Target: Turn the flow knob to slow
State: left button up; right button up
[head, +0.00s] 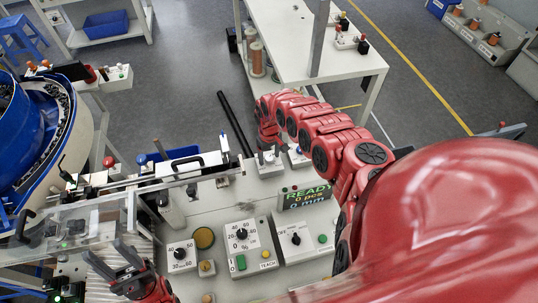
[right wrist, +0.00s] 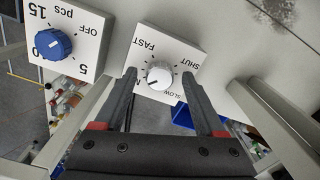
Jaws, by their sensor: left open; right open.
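The flow knob (right wrist: 159,77) is a small white round dial on a light square plate (right wrist: 184,50) marked SHUT, FAST and SLOW. A further label starting with N is partly hidden by a finger. Where the knob points is too small to read surely. My right gripper (right wrist: 158,73) is open, its two dark fingertips on either side of the knob with a gap to each; whether they are down at its height I cannot tell. My left gripper (head: 103,250) is open and empty at the lower left of the head view, far from this knob.
Beside the flow plate is a blue knob (right wrist: 52,44) marked OFF, 5, 15 pcs. A panel with a dial (head: 242,234) and a READY display (head: 306,196) lies in front of me. A clear cover (head: 78,228) stands near my left gripper. A white table (head: 290,50) is behind.

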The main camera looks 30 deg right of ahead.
jog(key=shift+w, duration=0.1)
grip_shut()
dwell(0.3)
jog(key=shift+n, duration=0.3)
